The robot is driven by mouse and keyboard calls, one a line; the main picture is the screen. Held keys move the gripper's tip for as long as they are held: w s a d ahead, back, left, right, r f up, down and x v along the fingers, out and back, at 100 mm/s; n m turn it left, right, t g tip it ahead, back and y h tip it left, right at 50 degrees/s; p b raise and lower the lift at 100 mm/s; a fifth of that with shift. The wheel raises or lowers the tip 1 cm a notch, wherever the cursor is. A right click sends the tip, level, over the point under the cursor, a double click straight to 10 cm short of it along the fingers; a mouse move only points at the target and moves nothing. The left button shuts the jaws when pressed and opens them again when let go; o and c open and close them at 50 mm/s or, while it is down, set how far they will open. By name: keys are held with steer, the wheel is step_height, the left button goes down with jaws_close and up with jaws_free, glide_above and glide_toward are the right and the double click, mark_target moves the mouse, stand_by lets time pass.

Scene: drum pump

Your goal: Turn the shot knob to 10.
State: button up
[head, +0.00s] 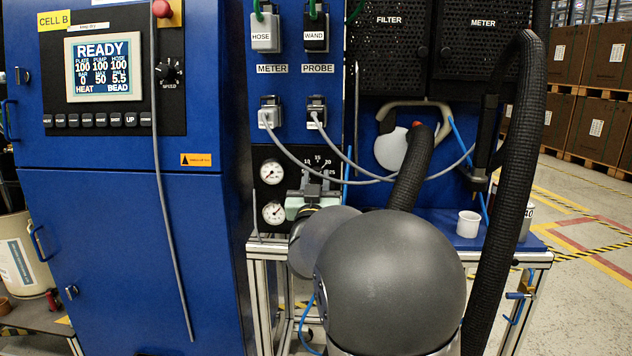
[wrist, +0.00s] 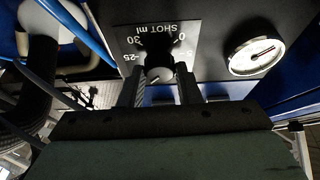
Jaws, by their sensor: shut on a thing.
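The panel is marked "SHOT ml", with 30, 25 and 0 readable around the knob. My gripper (wrist: 159,85) has one finger on each side of the knob and is shut on it. I cannot tell which number the knob points at. In the head view my gripper (head: 312,188) is at the dial plate (head: 318,162), where 10, 15 and 20 show above it. The knob itself is hidden there.
Two round gauges (head: 272,172) sit left of the dial. Grey cables (head: 350,168) hang across the panel above my gripper. A black hose (head: 497,220) runs down on the right. A white cup (head: 468,224) stands on the blue bench. The cabinet screen (head: 103,68) reads READY.

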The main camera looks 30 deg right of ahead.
steer(key=shift+n, duration=0.3)
steer(key=n+y+b, duration=0.1)
steer(key=n, duration=0.2)
steer(key=n+t+y+b, duration=0.1)
steer(key=n+y+b, duration=0.1)
steer(key=n, duration=0.1)
steer(key=shift+s+d+n, duration=0.1)
steer(key=shift+s+n, duration=0.05)
steer(key=shift+n, duration=0.15)
steer(key=n+y+b, duration=0.1)
steer(key=n+y, duration=0.2)
steer(key=n, duration=0.3)
steer(key=shift+d+b, duration=0.1)
steer(key=shift+b, duration=0.2)
steer(key=n+y, duration=0.1)
steer(key=n, duration=0.1)
steer(key=n+g+y, duration=0.1)
steer(key=n, duration=0.2)
steer(key=shift+r, duration=0.2)
steer(key=shift+r+n+g+y+p, duration=0.15)
steer(key=shift+n+g, duration=0.3)
steer(key=shift+n, duration=0.45)
steer(key=shift+f+n+g+y+p, duration=0.2)
steer(key=shift+n+g, duration=0.25)
steer(key=shift+n, duration=0.45)
steer(key=o, duration=1)
